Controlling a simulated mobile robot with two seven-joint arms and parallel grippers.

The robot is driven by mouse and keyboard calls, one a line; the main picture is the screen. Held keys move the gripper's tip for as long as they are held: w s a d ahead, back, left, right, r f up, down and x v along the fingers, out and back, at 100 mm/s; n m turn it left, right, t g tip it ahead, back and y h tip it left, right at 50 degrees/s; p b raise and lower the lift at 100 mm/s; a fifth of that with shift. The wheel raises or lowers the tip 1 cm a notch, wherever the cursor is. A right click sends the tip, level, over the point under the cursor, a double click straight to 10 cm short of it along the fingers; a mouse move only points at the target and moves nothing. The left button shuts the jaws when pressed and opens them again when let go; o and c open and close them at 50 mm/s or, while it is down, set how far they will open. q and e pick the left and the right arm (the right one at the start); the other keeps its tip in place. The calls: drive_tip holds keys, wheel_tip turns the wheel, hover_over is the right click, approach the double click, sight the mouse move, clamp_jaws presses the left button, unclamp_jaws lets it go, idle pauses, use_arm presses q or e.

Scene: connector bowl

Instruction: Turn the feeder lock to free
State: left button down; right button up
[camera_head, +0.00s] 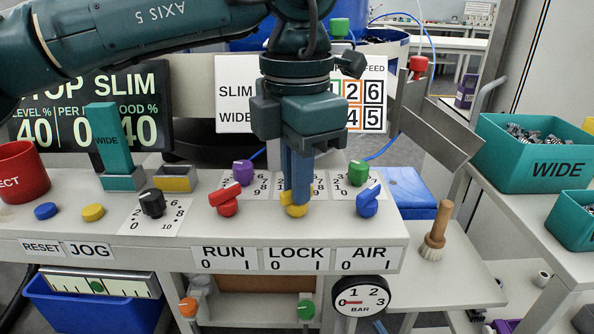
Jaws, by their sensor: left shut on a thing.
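The feeder lock is a yellow knob (296,211) on the panel above the LOCK label (296,253), which has marks 0 and 1. My left gripper (298,203) points straight down over it, with its blue fingers shut on the knob. The fingers hide most of the knob's handle, so I cannot tell which mark it points to. My right gripper is not in view.
A red RUN switch (228,208) stands close to the left of my fingers and a blue AIR switch (367,208) to the right. Purple (243,171) and green (358,173) knobs stand behind. A brush (437,232) stands on the right.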

use_arm(q)
drive_tip(key=shift+n, duration=1.6)
drive_tip(key=c, duration=1.5)
unclamp_jaws()
